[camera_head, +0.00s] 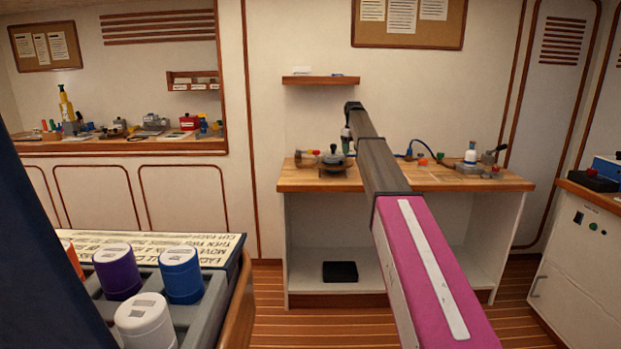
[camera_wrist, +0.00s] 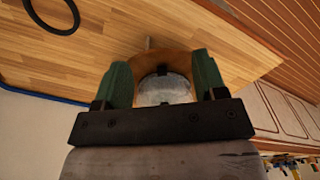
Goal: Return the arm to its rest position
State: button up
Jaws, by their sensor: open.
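My arm reaches away from me over the wooden workbench (camera_head: 460,181) in the head view. My gripper (camera_head: 347,132) is at its far end, small and partly hidden by the arm, above the left part of the bench. In the wrist view my gripper (camera_wrist: 162,72) shows two green fingers spread apart. A tan rounded piece with a cloudy grey, glass-like part (camera_wrist: 165,90) shows between and beyond the fingers. I cannot tell whether the fingers touch it.
A dark round-bodied item (camera_head: 335,160) stands on the bench below my gripper. A black ring (camera_wrist: 52,14) lies on the wood in the wrist view. A grey rack (camera_head: 195,322) with several canisters is at near left.

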jog(key=s+f+m, duration=0.3)
jog(key=s+f, duration=2.3)
jog(key=f, duration=0.1)
jog(key=s+f+m, duration=0.1)
jog(key=s+f, duration=0.3)
jog(key=s, duration=0.5)
jog(key=s+f+m, duration=0.1)
jog(key=s+f, duration=0.3)
jog(key=s, duration=0.5)
jog(key=s+f+m, duration=0.2)
jog(key=s+f, duration=0.2)
jog(key=s, duration=0.5)
jog(key=shift+d, duration=0.2)
